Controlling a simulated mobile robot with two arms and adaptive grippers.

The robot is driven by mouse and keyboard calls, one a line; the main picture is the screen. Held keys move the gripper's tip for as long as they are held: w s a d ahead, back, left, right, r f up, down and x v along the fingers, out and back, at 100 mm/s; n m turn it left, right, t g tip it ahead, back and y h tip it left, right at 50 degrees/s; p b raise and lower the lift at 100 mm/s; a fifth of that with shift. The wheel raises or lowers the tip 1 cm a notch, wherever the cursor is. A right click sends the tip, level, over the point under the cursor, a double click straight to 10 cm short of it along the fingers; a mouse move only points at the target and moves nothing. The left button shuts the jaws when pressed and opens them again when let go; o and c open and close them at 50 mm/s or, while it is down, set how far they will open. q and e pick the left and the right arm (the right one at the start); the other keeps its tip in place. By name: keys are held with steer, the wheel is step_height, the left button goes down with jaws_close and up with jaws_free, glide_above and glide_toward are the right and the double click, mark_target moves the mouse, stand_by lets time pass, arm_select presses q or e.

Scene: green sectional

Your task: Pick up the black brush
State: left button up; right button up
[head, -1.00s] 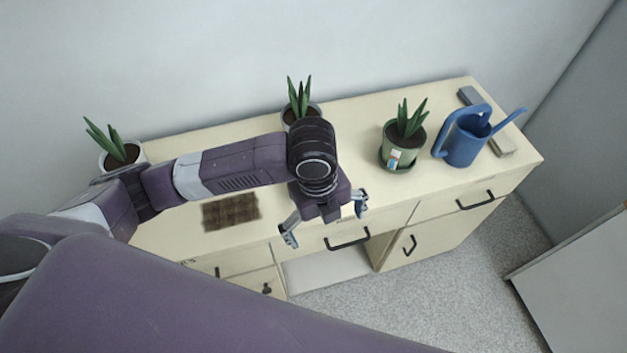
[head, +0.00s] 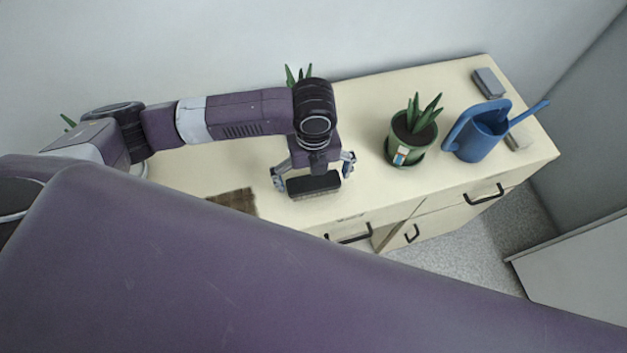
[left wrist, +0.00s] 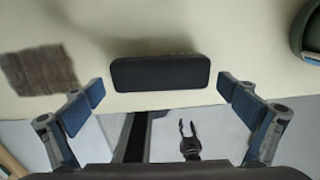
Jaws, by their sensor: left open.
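The black brush (head: 314,185) is a dark oblong block on the pale cabinet top (head: 230,165), near its front edge. It also shows in the left wrist view (left wrist: 160,74), at the top middle. My left gripper (head: 314,177) is open, with its fingers (left wrist: 160,98) apart to either side of the brush's ends in the picture. In the left wrist view the brush lies just beyond the fingertips, and no contact shows.
A brown woven mat (head: 233,200) lies left of the brush. A green potted plant (head: 412,132), a blue watering can (head: 478,135) and a grey block (head: 488,82) stand to the right. Another plant (head: 298,75) is behind my arm. Drawer handles (head: 350,235) stick out in front.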

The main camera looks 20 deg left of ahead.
mark_target(313, 180)
arm_select(q)
step_height(313, 180, down, 2)
steer(key=shift+w+a+f, duration=0.1)
steer(key=shift+w+f, duration=0.05)
steer(key=shift+f, duration=0.3)
steer(key=c, duration=0.9)
steer(key=shift+r, duration=0.1)
arm_select(e)
steer(key=shift+w+a+r, duration=0.1)
steer(key=shift+w+r, duration=0.3)
steer(key=shift+w, duration=0.4)
arm_select(q)
steer(key=shift+r, duration=0.1)
steer(key=shift+w+r, duration=0.1)
steer(key=shift+r, duration=0.15)
step_height(313, 180, up, 19)
steer(key=shift+r+b, duration=0.1)
steer(key=shift+b, duration=0.8)
arm_select(e)
steer(key=shift+w+d+f, duration=0.1)
steer(key=shift+w+f, duration=0.05)
steer(key=shift+f, duration=0.4)
steer(key=shift+w+d+f, duration=0.1)
steer(key=shift+f, duration=0.4)
